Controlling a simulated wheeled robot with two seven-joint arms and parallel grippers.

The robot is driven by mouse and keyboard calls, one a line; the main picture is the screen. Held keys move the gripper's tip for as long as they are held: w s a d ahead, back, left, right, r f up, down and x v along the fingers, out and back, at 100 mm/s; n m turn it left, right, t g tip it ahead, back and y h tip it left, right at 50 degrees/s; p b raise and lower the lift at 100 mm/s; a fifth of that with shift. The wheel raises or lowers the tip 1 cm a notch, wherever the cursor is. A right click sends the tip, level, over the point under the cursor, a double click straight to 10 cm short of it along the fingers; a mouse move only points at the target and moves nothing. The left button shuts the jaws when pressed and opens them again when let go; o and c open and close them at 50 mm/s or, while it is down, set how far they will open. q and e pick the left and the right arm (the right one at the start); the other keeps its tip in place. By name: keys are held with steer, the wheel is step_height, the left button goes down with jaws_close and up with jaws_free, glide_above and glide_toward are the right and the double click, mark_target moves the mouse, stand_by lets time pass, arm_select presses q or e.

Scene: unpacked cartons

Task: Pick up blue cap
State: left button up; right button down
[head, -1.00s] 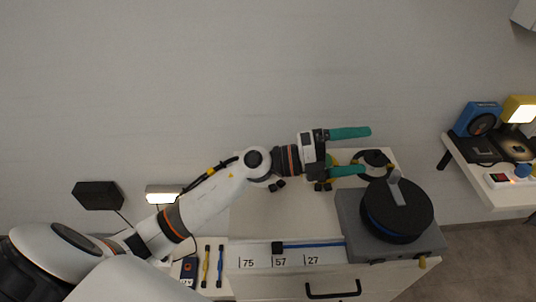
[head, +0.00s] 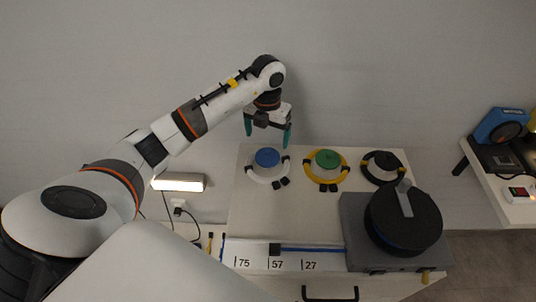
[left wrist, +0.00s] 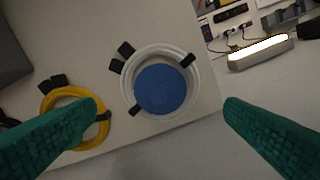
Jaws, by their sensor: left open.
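The blue cap (head: 267,157) is a round disc at the back left of the white cabinet top, inside a coiled white cable (head: 262,180). In the left wrist view the blue cap (left wrist: 160,89) lies within the white coil (left wrist: 191,72), between the two green fingers but beyond their tips. My left gripper (head: 267,136) is open and empty, its green fingers pointing down just above and behind the cap. My right gripper is not in view.
A green cap (head: 327,158) sits in a yellow coil (head: 342,173), and a dark coil (head: 365,172) lies to its right. A grey device with a black disc (head: 402,216) stands at the front right. A blue-handled rod (head: 312,249) lies along the front.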

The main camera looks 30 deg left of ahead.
mark_target(268, 150)
arm_select(q)
steer(key=f, duration=0.5)
steer(key=f+p, duration=0.1)
steer(key=f, duration=0.1)
steer(key=shift+w+f, duration=0.25)
steer(key=shift+f, duration=0.1)
steer(key=c, duration=1.2)
steer(key=shift+r, duration=0.1)
step_height(268, 150, up, 10)
steer(key=shift+f+b, duration=0.1)
steer(key=shift+b, duration=0.35)
